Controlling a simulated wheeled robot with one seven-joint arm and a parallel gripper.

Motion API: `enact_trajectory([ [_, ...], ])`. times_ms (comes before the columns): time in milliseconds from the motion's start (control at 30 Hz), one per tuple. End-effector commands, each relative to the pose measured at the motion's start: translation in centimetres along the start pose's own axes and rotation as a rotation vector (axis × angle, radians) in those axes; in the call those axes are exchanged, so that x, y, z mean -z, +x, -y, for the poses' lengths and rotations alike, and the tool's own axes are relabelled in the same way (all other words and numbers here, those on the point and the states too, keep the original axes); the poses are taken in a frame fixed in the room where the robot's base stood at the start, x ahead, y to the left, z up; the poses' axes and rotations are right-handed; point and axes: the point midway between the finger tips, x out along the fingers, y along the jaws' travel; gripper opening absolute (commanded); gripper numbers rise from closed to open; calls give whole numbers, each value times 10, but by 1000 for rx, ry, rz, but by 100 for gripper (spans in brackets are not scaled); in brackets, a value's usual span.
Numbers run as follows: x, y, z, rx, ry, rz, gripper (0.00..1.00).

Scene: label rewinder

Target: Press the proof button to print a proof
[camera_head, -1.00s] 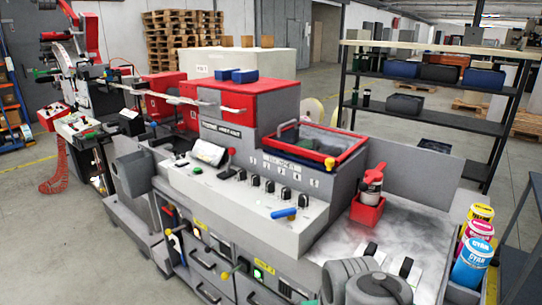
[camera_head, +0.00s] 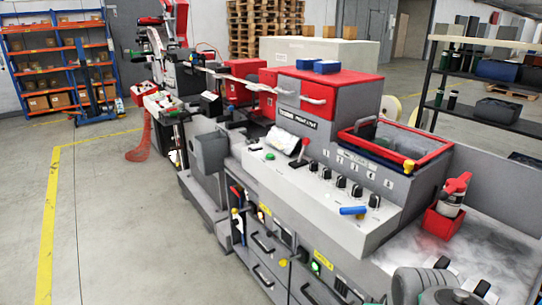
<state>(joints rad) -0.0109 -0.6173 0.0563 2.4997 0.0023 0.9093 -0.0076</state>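The label machine (camera_head: 285,190) runs diagonally across the middle, with a sloped grey control panel facing the front. I cannot read which button is the proof button. A lit green button (camera_head: 316,267) is lower down on the front face, near a yellow label. Grey rounded parts of my arm show at the bottom right; my gripper is not in view.
A red bottle (camera_head: 457,188) stands in a red holder on the right worktop. An open red-rimmed tray (camera_head: 438,151) is on top of the machine. Blue shelving (camera_head: 45,75) stands back left.

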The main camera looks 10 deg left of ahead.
Motion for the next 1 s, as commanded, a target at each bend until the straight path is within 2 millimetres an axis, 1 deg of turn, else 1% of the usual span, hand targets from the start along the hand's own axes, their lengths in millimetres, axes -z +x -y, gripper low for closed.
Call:
enact_trajectory([
  [33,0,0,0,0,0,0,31],
  [400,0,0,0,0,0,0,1],
  [433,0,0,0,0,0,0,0],
  [1000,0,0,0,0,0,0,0],
])
